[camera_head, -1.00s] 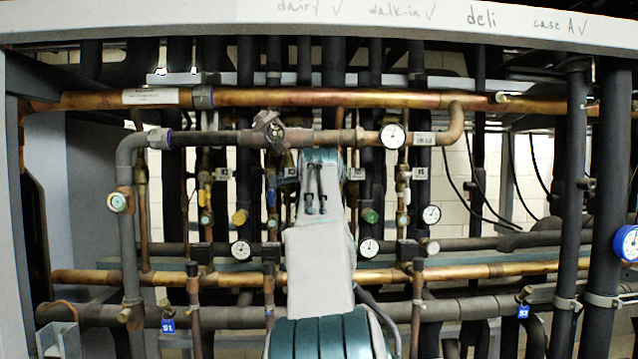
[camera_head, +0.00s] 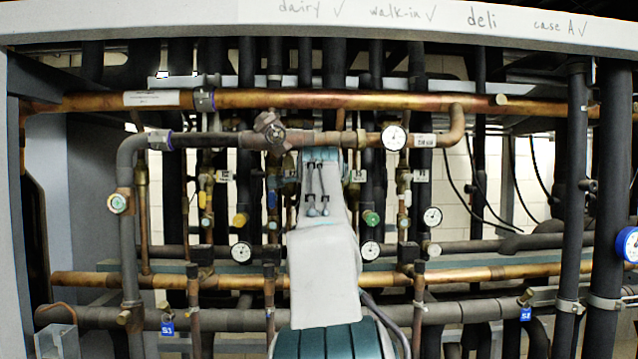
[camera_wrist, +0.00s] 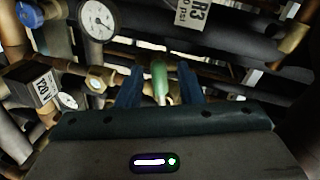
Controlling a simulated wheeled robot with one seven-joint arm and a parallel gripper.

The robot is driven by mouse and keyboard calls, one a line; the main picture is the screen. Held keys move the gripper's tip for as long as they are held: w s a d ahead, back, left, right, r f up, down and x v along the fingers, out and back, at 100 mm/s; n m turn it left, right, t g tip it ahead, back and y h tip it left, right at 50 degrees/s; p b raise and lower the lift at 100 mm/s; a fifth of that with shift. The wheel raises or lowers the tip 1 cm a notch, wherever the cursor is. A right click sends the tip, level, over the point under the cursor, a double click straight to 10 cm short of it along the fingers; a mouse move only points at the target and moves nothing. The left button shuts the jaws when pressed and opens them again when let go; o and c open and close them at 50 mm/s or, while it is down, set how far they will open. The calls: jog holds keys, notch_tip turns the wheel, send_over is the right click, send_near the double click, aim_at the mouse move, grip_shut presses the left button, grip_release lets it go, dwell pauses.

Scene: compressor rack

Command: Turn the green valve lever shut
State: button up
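The green lever (camera_wrist: 160,80) stands between the two fingers of my gripper (camera_wrist: 161,86) in the wrist view. The dark blue fingers are open, one on each side of it, with a visible gap to each. How the lever meets its valve is hard to make out. In the head view my own arm hides the gripper and whatever lies behind it.
In the wrist view a gauge (camera_wrist: 97,20), an R3 tag (camera_wrist: 192,12), a black labelled box (camera_wrist: 30,88) and a brass fitting (camera_wrist: 96,84) crowd around the fingers.

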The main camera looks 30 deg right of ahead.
jog(key=b+v, duration=0.5)
jog(key=v, duration=0.7)
jog(key=shift+b, duration=0.35)
jog(key=shift+s, duration=0.1)
jog(key=shift+c, duration=0.3)
